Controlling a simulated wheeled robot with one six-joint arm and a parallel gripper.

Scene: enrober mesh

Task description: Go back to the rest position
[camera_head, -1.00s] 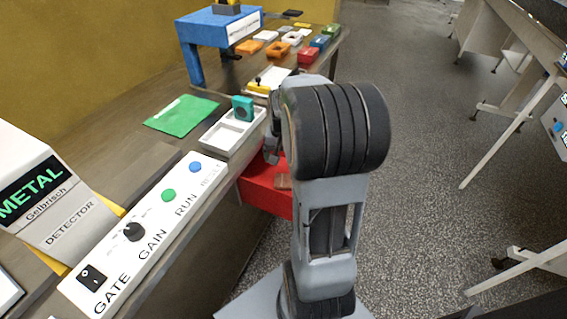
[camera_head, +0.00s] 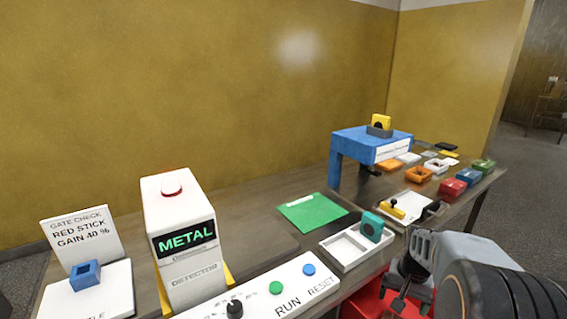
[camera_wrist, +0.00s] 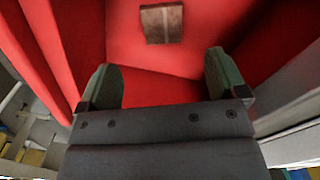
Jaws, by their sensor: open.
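My gripper (camera_wrist: 162,80) is open and empty in the wrist view, its two green-padded fingers wide apart. It points down into a red bin (camera_wrist: 130,40). A small brown block (camera_wrist: 161,24) lies on the bin's floor, beyond the fingertips and apart from them. In the head view my gripper (camera_head: 405,290) is at the lower right, above the red bin (camera_head: 368,303), which is mostly hidden by the arm and the white panel.
A metal detector (camera_head: 180,235) reading METAL stands beside a control panel (camera_head: 262,292) with buttons and a knob. A white tray (camera_head: 345,252) holds a teal block (camera_head: 372,227). A green mat (camera_head: 312,212), a blue stand (camera_head: 350,140) and several coloured blocks lie farther back.

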